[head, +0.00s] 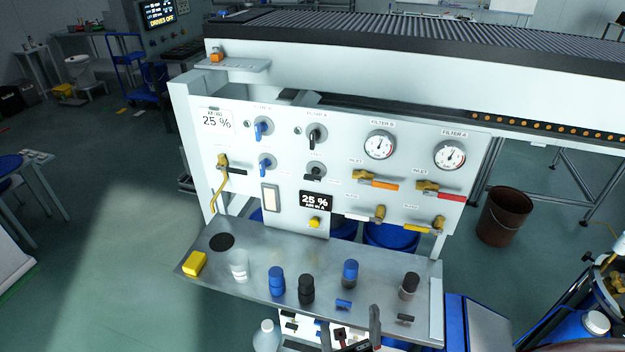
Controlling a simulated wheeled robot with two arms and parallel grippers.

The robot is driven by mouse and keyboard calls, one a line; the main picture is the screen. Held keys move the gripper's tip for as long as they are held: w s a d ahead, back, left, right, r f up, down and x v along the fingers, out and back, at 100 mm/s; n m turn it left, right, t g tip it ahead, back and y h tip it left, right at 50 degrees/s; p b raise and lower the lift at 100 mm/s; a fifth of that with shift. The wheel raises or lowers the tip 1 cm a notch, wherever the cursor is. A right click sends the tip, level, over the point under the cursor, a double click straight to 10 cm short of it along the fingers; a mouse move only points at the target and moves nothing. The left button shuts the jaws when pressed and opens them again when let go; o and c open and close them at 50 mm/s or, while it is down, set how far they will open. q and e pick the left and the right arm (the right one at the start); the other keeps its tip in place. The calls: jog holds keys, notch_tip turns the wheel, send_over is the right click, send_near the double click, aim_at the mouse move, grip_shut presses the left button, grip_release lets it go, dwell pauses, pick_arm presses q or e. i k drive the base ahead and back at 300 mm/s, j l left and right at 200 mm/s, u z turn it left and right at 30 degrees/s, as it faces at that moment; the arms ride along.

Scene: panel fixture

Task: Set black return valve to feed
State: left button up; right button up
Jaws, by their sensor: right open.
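A white upright panel (285,200) carries two columns of knobs. The black column has an upper black knob (315,137) with its handle roughly upright and a lower black knob (316,171). A blue upper knob (263,130) and a blue lower knob (265,167) are to their left. A brass valve with a black lever (237,170) is at the panel's left, its lever roughly level. The labels are too small to tell which is the return valve. My right gripper (350,334) is open and empty at the bottom edge, in front of the shelf and well below the knobs. My left gripper is out of view.
Coloured-lever valves and two gauges are at the panel's right. A brown bin (503,217) stands right.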

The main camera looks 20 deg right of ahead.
aim_at(315, 171)
jog(key=i+j, duration=0.1)
jog(key=j, duration=0.3)
jog(key=i+j, duration=0.15)
jog(key=j, duration=0.25)
jog(key=i+j+z, duration=0.1)
jog(key=j, duration=0.25)
